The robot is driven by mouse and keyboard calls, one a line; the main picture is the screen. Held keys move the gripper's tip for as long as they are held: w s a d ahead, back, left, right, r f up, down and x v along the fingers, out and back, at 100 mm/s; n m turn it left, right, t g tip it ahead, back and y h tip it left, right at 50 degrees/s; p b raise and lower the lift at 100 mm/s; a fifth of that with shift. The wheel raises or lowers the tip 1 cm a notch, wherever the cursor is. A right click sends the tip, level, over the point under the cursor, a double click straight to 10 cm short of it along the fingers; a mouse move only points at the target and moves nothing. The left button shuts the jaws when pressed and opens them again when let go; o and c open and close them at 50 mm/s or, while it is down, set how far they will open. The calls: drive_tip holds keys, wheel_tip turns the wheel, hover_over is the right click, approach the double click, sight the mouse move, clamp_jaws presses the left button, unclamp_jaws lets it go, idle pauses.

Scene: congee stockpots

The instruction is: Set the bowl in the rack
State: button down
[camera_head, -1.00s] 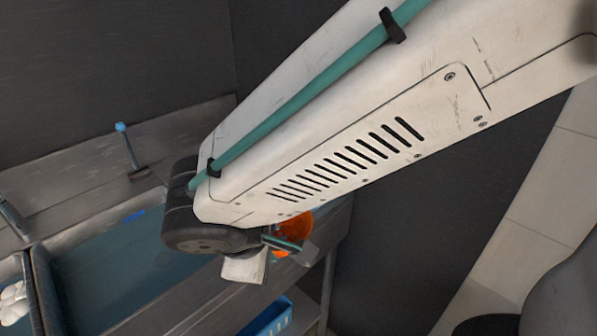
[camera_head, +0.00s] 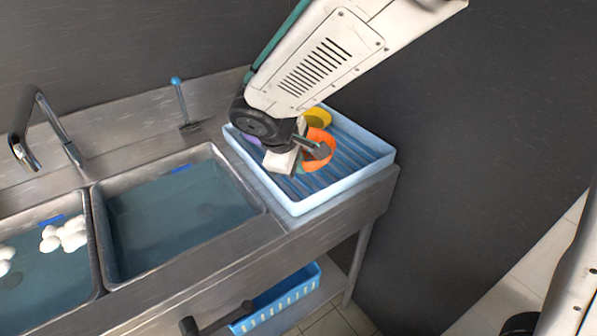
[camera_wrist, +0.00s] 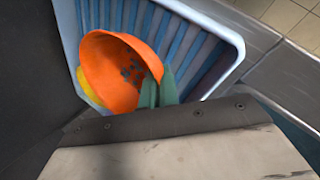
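The orange bowl (camera_head: 318,157) is over the light-blue ribbed rack (camera_head: 365,143) on the counter at the right of the sinks. My gripper (camera_head: 306,146) is at the bowl's near side, partly covering it. In the wrist view the bowl (camera_wrist: 108,72) is tilted, its open side turned right, with dark marks inside. The green fingertips (camera_wrist: 158,88) are close together on either side of its rim, shut on it. The rack (camera_wrist: 190,55) lies beneath. I cannot tell whether the bowl touches the rack floor.
A yellow bowl (camera_head: 318,118) sits at the rack's back, and a purple thing (camera_head: 251,138) at its left is mostly hidden. Two water-filled sinks (camera_head: 180,210) lie left, with a faucet (camera_head: 38,125) and a blue-knobbed lever (camera_head: 178,95) behind. A blue basket (camera_head: 280,300) is below.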

drive_tip(key=shift+f, duration=1.35)
drive_tip(key=shift+f, duration=0.1)
drive_tip(key=c, duration=1.7)
unclamp_jaws()
